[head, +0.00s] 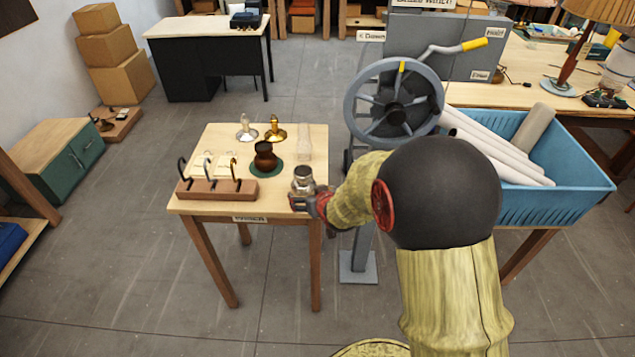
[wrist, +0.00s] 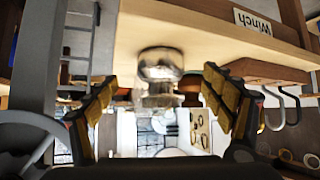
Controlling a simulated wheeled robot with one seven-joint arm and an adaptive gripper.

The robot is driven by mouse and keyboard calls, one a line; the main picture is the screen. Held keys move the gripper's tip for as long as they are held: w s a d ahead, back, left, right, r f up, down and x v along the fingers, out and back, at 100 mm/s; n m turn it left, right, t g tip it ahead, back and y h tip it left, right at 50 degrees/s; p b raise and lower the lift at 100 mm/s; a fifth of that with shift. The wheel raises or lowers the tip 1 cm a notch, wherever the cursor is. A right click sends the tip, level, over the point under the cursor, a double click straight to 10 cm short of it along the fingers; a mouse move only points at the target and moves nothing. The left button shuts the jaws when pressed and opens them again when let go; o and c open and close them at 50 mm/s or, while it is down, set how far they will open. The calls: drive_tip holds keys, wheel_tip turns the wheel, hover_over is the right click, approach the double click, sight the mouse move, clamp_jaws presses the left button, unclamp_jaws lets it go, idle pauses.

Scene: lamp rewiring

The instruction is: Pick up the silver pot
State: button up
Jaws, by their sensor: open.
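The silver pot (head: 303,181) stands upright near the front right corner of the small wooden table (head: 215,206). My gripper (head: 313,203) is at the table's front right, low beside the pot, and partly hides its lower part in the head view. In the wrist view, which looks upside down, the shiny pot (wrist: 161,66) lies ahead of and between the spread yellow-padded fingers of my gripper (wrist: 162,105). The gripper is open and I see no finger closed on the pot. The exact gap between pot and fingers cannot be told.
A dark brown pot (head: 265,156) on a green mat stands behind. Silver (head: 246,130) and brass (head: 276,132) pieces and a clear glass (head: 305,143) are further back. A hook rack (head: 217,188) stands left. A hand-wheel winch (head: 394,105) and blue bin (head: 556,203) are right.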

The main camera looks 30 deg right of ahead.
sight(303, 179)
drive_tip(key=w+r, duration=0.1)
drive_tip(key=w+r+t, duration=0.1)
drive_tip(key=r, duration=0.1)
drive_tip(key=shift+w, duration=0.3)
drive_tip(key=x, duration=0.2)
drive_tip(key=b+x, duration=0.1)
drive_tip(key=x, duration=0.1)
drive_tip(key=b+x, duration=0.1)
drive_tip(key=x, duration=0.1)
drive_tip(key=shift+d+f, duration=0.4)
drive_tip(key=shift+f, duration=0.2)
drive_tip(key=shift+w, duration=0.3)
drive_tip(key=shift+c, duration=0.2)
drive_tip(key=c, duration=1.6)
